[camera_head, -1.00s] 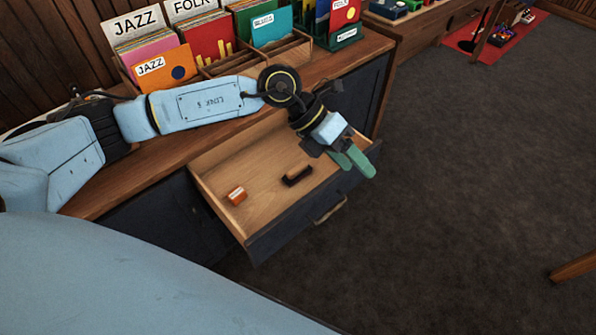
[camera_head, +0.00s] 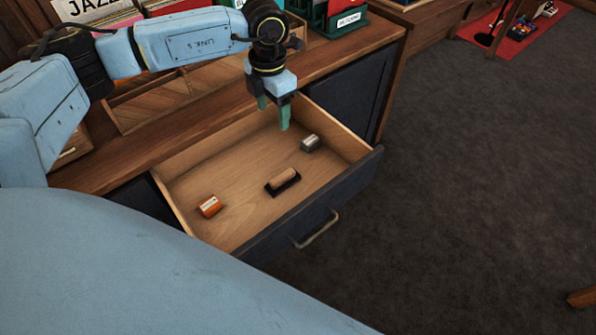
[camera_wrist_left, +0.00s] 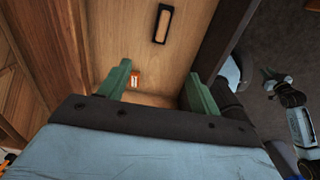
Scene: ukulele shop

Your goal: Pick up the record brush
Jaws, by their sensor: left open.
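The record brush (camera_head: 283,180), a dark block with a tan wooden top, lies on the floor of the open drawer, near its front. It also shows in the left wrist view (camera_wrist_left: 162,24), beyond the fingertips. My left gripper (camera_head: 273,113) has green fingers, points down and is open and empty. It is above the back part of the drawer, behind the brush and apart from it. What looks like my right gripper (camera_wrist_left: 275,80) shows small at the right of the left wrist view; its finger gap is too small to judge.
The drawer (camera_head: 230,160) also holds an orange box (camera_head: 209,206) at the left and a grey box (camera_head: 310,142) at the back right. The drawer walls surround these things. A wooden divider (camera_head: 165,97) and record sleeves stand on the cabinet top behind.

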